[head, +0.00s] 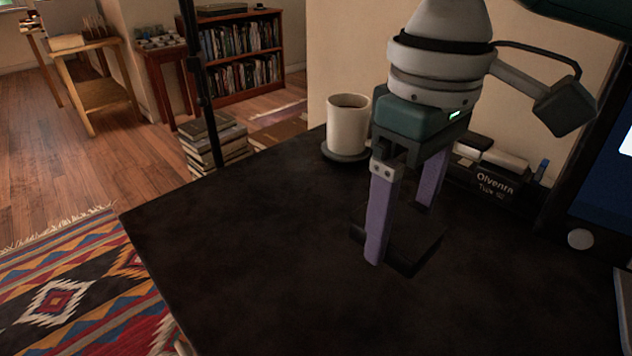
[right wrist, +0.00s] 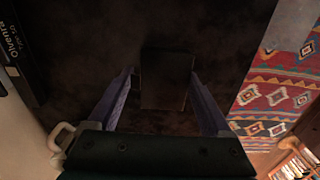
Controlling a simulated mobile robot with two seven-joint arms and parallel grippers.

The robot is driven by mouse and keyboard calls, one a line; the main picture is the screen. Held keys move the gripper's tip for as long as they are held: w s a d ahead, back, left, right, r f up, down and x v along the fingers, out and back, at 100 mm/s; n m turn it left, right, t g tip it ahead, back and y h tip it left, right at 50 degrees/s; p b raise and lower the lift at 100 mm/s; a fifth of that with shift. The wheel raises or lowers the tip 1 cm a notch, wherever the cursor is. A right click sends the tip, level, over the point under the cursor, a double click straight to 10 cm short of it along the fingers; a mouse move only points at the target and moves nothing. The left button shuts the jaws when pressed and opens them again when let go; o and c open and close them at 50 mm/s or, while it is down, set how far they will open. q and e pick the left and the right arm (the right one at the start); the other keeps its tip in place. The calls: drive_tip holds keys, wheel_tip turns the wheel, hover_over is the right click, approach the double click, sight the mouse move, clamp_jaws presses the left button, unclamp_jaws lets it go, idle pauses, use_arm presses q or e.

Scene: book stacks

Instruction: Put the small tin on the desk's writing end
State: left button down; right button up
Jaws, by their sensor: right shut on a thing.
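The small tin (head: 425,257) looks like a dark, flat-sided block, hard to tell from the black desk (head: 240,270). My right gripper (head: 402,235) comes down from above with its two purple fingers on either side of the tin, shut on it. In the right wrist view, the tin (right wrist: 163,82) shows as a dark rectangle between the fingertips (right wrist: 163,88). I cannot tell whether it touches the desk. My left gripper is not in view.
A white mug (head: 348,125) stands on a dark coaster behind the gripper. A black box marked Olvenra (head: 490,187) lies at the back wall, a screen (head: 600,180) at right. The desk's left and front are clear. Books (head: 217,145) are stacked on the floor beyond.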

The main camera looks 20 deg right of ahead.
drive_tip(key=b, duration=0.1)
hover_over(384, 290)
wheel_tip(384, 290, down, 5)
drive_tip(key=shift+r, duration=0.1)
wheel_tip(384, 290, down, 4)
drive_tip(key=shift+r+b, duration=0.1)
drive_tip(key=shift+b, duration=0.6)
drive_tip(key=shift+f, duration=0.25)
drive_tip(key=o, duration=1.2)
drive_tip(key=shift+r, duration=0.1)
